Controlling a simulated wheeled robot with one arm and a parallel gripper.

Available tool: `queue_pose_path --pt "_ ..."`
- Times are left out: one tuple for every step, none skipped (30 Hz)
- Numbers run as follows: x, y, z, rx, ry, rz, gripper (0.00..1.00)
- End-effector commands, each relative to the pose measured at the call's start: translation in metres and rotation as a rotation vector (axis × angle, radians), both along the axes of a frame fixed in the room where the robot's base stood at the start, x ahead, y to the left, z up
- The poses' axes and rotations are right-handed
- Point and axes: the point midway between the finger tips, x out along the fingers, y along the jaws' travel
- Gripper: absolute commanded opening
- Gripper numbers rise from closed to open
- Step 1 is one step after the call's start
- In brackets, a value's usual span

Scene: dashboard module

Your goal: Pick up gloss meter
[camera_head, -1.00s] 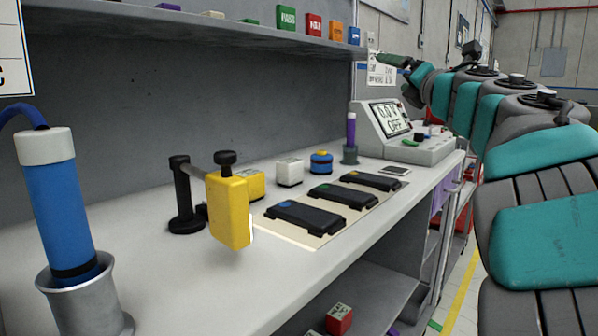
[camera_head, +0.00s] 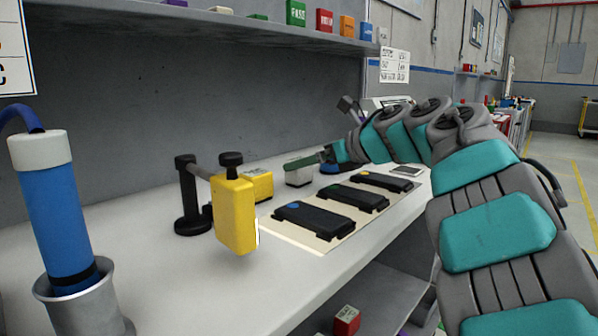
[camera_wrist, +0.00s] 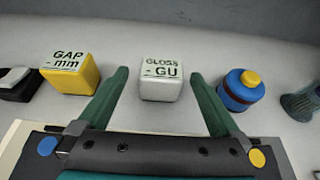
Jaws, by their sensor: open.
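The gloss meter is a white cube marked "GLOSS - GU" (camera_wrist: 162,80) on the grey bench top, upright in the middle of the wrist view. In the head view the gloss meter (camera_head: 298,178) is partly covered by a finger. My gripper (camera_wrist: 160,75) is open, with its two green fingers pointing toward the cube. One fingertip is on either side of the cube's near part in the picture, with gaps visible. Nothing is held. In the head view my gripper (camera_head: 316,160) reaches in from the right; its far finger is hard to make out.
A yellow "GAP - mm" cube (camera_wrist: 70,74) is left of the gloss meter, and a blue round device with a yellow top (camera_wrist: 240,90) is right. Black modules (camera_head: 314,219) lie on a pale mat in front. A yellow block on a stand (camera_head: 234,214) is nearer. The wall is behind.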

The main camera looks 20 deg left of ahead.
Motion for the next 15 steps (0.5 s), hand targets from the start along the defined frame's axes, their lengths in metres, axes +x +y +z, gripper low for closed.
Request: queue_pose_path --pt "0.002 0.006 -0.005 0.002 0.004 0.003 1.00" --pt "0.004 0.009 -0.008 0.002 0.003 0.001 1.00" --pt "0.007 0.013 -0.011 0.002 0.001 0.001 1.00" --pt "0.008 0.017 -0.012 0.002 0.001 0.001 1.00" --pt "0.009 0.021 -0.013 0.002 0.001 0.001 1.00" --pt "0.011 0.024 -0.015 0.001 0.002 0.001 1.00" --pt "0.012 0.026 -0.016 0.000 0.001 0.001 1.00" --pt "0.012 0.027 -0.017 0.001 0.000 0.000 1.00" --pt "0.013 0.028 -0.017 0.001 0.000 0.000 1.00" --pt "0.013 0.028 -0.017 0.001 0.000 -0.001 1.00" --pt "0.013 0.027 -0.017 0.001 0.000 -0.001 1.00" --pt "0.013 0.027 -0.017 0.001 0.000 -0.002 1.00" --pt "0.013 0.027 -0.017 0.001 0.000 -0.002 1.00" --pt "0.013 0.027 -0.017 0.001 0.000 -0.002 1.00" --pt "0.013 0.027 -0.017 0.001 0.000 -0.002 0.95"
